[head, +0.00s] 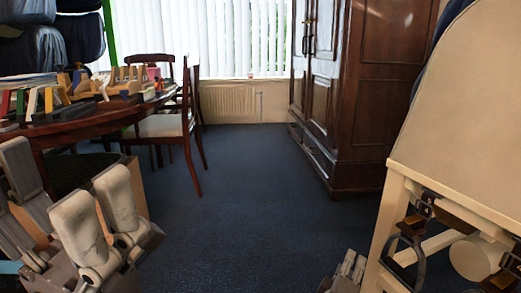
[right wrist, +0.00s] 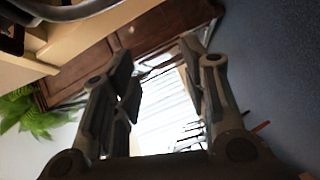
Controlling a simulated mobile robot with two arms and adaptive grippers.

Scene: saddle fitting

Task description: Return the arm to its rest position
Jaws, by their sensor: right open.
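My right gripper (head: 349,268) shows only in part at the bottom edge of the head view, a little left of the wooden stand (head: 402,180). In the right wrist view its two fingers (right wrist: 158,65) are spread wide with nothing between them. Grey and beige linkage parts of my left gripper (head: 92,222) fill the lower left corner of the head view. Its fingertips cannot be made out clearly, so whether it is open or shut is unclear.
A dark round table (head: 75,122) with books and wooden racks stands at the left, with a chair (head: 165,125) beside it. A tall dark wardrobe (head: 375,95) stands behind the stand. Straps and metal fittings (head: 410,245) hang under the stand. Blue carpet (head: 255,200) lies clear in the middle.

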